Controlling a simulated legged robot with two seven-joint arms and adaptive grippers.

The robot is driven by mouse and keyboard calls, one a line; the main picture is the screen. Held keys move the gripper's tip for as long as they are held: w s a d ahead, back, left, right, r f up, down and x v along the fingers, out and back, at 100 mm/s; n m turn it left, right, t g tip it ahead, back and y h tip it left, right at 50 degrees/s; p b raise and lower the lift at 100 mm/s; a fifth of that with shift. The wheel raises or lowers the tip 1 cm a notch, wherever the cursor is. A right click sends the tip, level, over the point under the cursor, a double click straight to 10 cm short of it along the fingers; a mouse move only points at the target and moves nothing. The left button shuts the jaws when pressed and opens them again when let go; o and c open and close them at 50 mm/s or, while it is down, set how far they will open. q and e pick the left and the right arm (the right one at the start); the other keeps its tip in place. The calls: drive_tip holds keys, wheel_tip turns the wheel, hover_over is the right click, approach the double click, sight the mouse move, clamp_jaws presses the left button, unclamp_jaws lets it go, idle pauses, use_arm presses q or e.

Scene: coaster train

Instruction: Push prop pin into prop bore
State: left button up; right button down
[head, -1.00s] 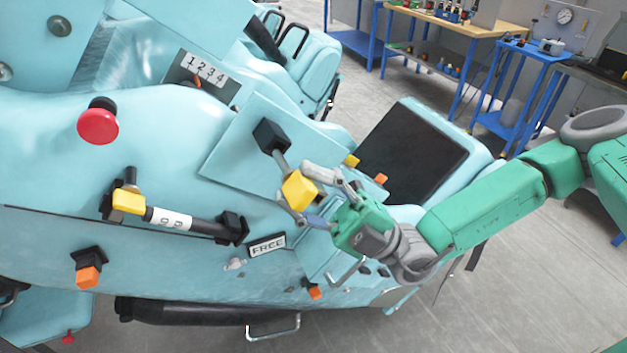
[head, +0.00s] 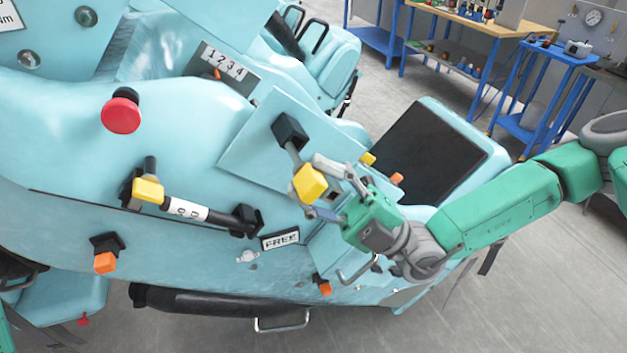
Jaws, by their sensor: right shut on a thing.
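A yellow block (head: 309,184) sits at the lower end of a grey rod (head: 293,155). The rod comes out of a black block (head: 290,131) on the pale blue panel. My right gripper (head: 323,189) is shut on the yellow block, one finger above it and one below. I cannot tell for sure which parts are the prop pin and bore. A second yellow block (head: 148,190) stands beside a black bar (head: 220,217) with a white label.
A red mushroom button (head: 121,114) sticks out at the left. A FREE sign (head: 280,239), several orange blocks (head: 105,263) and a metal handle (head: 358,270) stand near my right gripper or lower left. A dark seat panel (head: 425,155) lies behind my right arm.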

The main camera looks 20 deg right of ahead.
drive_tip(key=shift+w+d, duration=0.15)
drive_tip(key=shift+w, duration=0.35)
drive_tip(key=shift+w+d, duration=0.15)
drive_tip(key=shift+w, duration=0.35)
use_arm(q)
drive_tip(key=shift+d+f, duration=0.1)
drive_tip(key=shift+d, duration=0.15)
use_arm(e)
drive_tip(key=shift+w, duration=0.15)
use_arm(q)
drive_tip(key=shift+d+b, duration=0.25)
drive_tip(key=shift+b, duration=0.05)
use_arm(e)
drive_tip(key=shift+w+d, duration=0.25)
drive_tip(key=shift+w, duration=0.3)
use_arm(q)
drive_tip(key=shift+f, duration=0.1)
drive_tip(key=shift+a+f, duration=0.1)
drive_tip(key=shift+a, duration=0.05)
use_arm(e)
drive_tip(key=shift+w+a, duration=0.15)
drive_tip(key=shift+w, duration=0.25)
use_arm(q)
drive_tip(key=shift+f, duration=0.1)
use_arm(e)
drive_tip(key=shift+w, duration=0.4)
